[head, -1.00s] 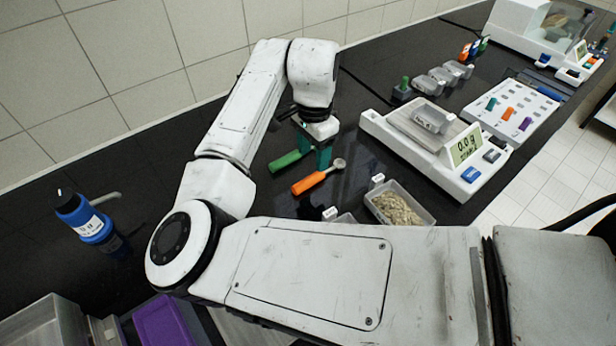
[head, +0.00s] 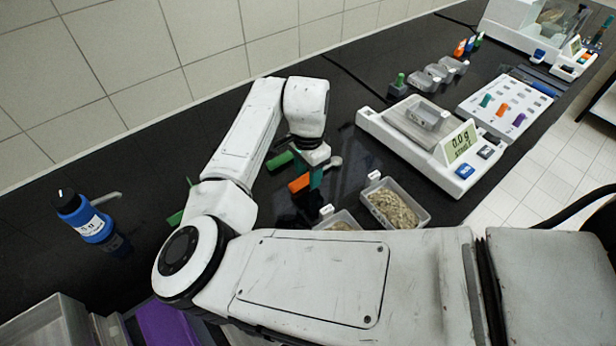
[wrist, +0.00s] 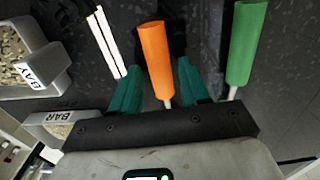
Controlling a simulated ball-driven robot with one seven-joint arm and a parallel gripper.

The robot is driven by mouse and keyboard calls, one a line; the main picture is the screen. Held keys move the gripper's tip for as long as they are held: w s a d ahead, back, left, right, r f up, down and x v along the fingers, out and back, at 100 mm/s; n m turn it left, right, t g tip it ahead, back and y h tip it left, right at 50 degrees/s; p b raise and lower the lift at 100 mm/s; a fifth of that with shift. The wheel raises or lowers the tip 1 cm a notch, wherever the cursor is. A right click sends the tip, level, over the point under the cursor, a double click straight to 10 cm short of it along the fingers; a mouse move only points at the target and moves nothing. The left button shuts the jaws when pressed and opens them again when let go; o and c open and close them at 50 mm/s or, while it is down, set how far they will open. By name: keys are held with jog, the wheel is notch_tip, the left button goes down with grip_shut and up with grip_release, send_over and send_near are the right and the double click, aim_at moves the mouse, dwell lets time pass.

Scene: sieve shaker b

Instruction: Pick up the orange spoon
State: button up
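The orange spoon (head: 299,183) lies on the black bench, and its metal bowl shows just right of my gripper (head: 316,176). In the wrist view my gripper (wrist: 157,76) has its two teal fingers apart. The handle of the orange spoon (wrist: 154,50) runs between them, with a gap on each side. The fingers are low over the spoon, and part of its shaft is hidden under the gripper. Whether the fingertips touch the bench cannot be told.
A green spoon (head: 280,160) lies close to the orange one; its handle (wrist: 243,45) is just right of the right finger in the wrist view. Trays of grain (head: 395,210) stand to the right, near a balance (head: 420,150). A blue bottle (head: 85,217) stands at the left.

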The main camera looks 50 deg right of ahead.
grip_shut()
dwell(0.3)
